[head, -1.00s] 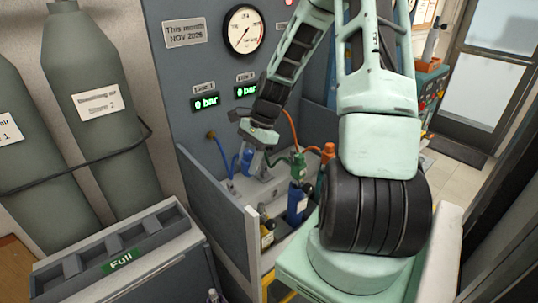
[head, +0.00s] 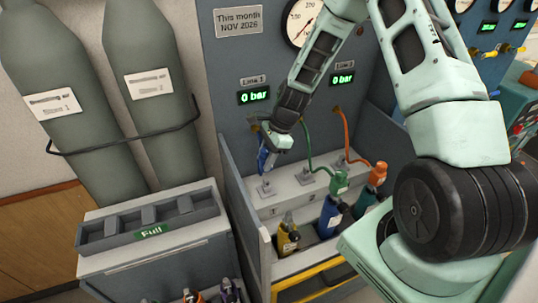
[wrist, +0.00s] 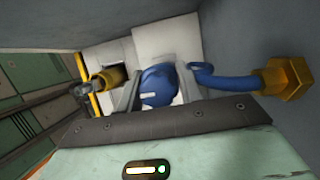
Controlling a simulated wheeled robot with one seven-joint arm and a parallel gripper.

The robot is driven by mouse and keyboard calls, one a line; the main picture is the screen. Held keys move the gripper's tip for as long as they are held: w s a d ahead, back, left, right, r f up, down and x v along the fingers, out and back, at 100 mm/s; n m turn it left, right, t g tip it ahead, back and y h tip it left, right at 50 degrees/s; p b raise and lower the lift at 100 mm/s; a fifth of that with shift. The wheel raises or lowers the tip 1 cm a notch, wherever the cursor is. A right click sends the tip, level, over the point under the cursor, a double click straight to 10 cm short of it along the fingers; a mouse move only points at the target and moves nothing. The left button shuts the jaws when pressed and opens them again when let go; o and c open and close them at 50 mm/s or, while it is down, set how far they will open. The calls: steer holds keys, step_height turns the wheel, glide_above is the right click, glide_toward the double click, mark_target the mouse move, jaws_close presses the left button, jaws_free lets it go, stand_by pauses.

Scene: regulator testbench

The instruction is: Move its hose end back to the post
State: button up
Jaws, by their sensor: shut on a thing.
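My gripper (head: 266,152) is at the left end of the bench under Line 1. It is shut on the blue hose end (head: 262,161), which also shows between the two fingers in the wrist view (wrist: 158,86). Its blue hose (wrist: 222,80) runs to a brass wall fitting (wrist: 287,78). A small grey post (head: 266,188) stands on the ledge just below the hose end in the head view. I cannot tell whether the two touch.
A green hose end (head: 339,182) and an orange hose end (head: 377,174) sit to the right on small cylinders. A yellow cylinder (head: 288,237) stands in front of the left post. The grey side panel (head: 243,207) bounds the bench on the left.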

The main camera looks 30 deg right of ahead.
mark_target(264, 180)
steer(key=shift+f+b, duration=1.4)
steer(key=shift+f, duration=0.55)
steer(key=shift+f+b, duration=1.1)
steer(key=shift+f, duration=0.8)
stand_by(0.4)
steer(key=o, duration=1.2)
steer(key=shift+o, duration=0.2)
steer(key=b+v, duration=0.3)
steer(key=v, duration=1.4)
steer(key=shift+r, duration=0.2)
steer(key=shift+s, duration=0.1)
